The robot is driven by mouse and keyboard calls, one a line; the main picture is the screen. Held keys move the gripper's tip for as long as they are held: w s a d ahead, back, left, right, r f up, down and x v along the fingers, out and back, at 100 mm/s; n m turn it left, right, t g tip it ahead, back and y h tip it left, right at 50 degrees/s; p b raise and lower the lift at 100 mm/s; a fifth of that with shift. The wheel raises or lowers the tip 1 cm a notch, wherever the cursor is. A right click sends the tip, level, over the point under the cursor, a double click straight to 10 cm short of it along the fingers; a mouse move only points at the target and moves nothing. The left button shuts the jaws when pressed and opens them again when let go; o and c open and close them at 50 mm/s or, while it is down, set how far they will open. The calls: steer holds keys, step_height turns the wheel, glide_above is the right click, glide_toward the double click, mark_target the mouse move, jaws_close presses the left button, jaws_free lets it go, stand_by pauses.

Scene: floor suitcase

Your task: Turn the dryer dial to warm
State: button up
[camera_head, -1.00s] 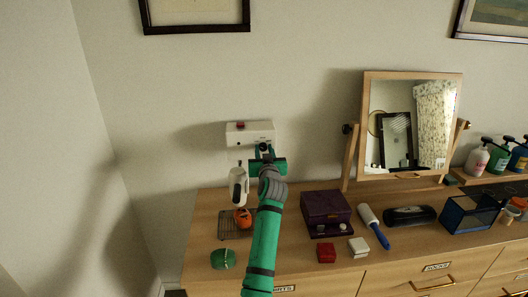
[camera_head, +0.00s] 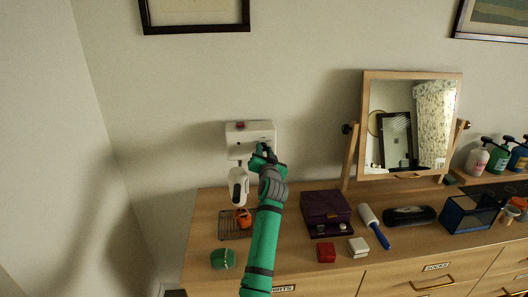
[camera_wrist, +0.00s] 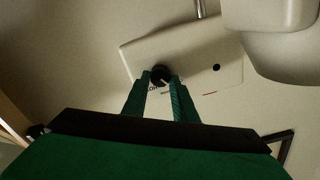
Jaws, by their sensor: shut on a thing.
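The white dryer box (camera_head: 240,140) is mounted on the wall above the dresser's left end; it also shows tilted in the wrist view (camera_wrist: 190,58). A small black dial (camera_wrist: 161,73) sits on its face, between my two green fingertips. My gripper (camera_wrist: 160,80) is shut on the dial. In the head view my gripper (camera_head: 263,152) is at the box's lower right and hides the dial. Small print and a red mark lie beside the dial in the wrist view; part of the print is hidden by the fingers, and the dial's setting cannot be read.
The white handpiece (camera_head: 238,187) hangs below the box, left of my arm. Under it are a wire rack (camera_head: 228,224), an orange item (camera_head: 243,218) and a green item (camera_head: 223,259). A purple box (camera_head: 325,207) and mirror (camera_head: 362,120) stand to the right.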

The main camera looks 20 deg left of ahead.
steer(key=m, duration=0.6)
steer(key=shift+f+m, duration=0.1)
steer(key=shift+m, duration=0.2)
steer(key=shift+d, duration=0.1)
stand_by(0.4)
steer(key=o, duration=1)
steer(key=v, duration=1)
steer(key=shift+s+d, duration=0.2)
steer(key=shift+s, duration=0.1)
